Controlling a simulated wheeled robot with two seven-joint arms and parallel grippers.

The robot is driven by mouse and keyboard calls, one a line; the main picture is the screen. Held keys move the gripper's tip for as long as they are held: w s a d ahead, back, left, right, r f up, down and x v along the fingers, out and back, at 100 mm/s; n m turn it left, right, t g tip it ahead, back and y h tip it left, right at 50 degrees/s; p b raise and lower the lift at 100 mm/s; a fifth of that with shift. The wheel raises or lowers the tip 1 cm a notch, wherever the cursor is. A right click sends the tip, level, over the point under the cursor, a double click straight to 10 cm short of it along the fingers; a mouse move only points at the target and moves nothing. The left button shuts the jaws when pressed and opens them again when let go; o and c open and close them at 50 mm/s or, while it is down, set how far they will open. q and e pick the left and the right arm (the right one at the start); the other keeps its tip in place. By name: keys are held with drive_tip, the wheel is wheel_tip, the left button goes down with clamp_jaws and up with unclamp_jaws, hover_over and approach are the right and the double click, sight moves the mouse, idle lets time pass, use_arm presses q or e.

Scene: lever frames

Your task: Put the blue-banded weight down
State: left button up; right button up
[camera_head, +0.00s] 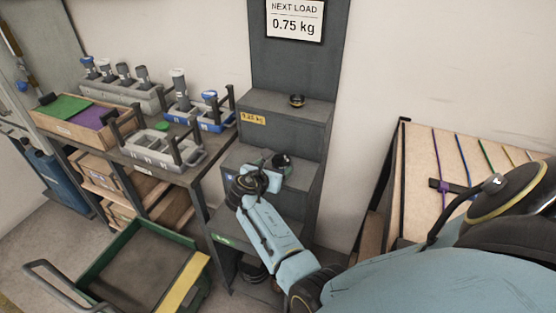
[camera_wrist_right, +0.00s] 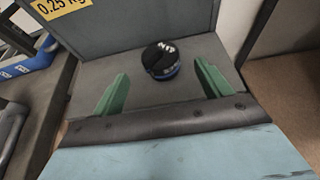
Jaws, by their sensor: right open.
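The blue-banded weight (camera_wrist_right: 161,60) is a short dark cylinder with a blue band and white marking on top. It stands upright on a grey step of the stepped stand (camera_wrist_right: 190,50), between and a little beyond the two green fingertips, apart from both. In the head view the dark weight (camera_head: 282,160) shows on the middle step, just beyond my right gripper (camera_head: 270,168). My right gripper, also in the wrist view (camera_wrist_right: 163,84), is open and empty. My left gripper is not in view.
A dark weight (camera_head: 297,100) stands on the top step, near a yellow 0.25 kg label (camera_head: 252,118). A sign (camera_head: 294,18) reads NEXT LOAD 0.75 kg. A bench with grey racks (camera_head: 165,150) is at left, a green cart (camera_head: 105,245) below, and a board with coloured cords (camera_head: 460,160) at right.

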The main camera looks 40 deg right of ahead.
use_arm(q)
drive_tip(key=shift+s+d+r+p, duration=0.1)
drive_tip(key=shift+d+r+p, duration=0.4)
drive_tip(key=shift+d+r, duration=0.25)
use_arm(e)
drive_tip(key=v, duration=0.6)
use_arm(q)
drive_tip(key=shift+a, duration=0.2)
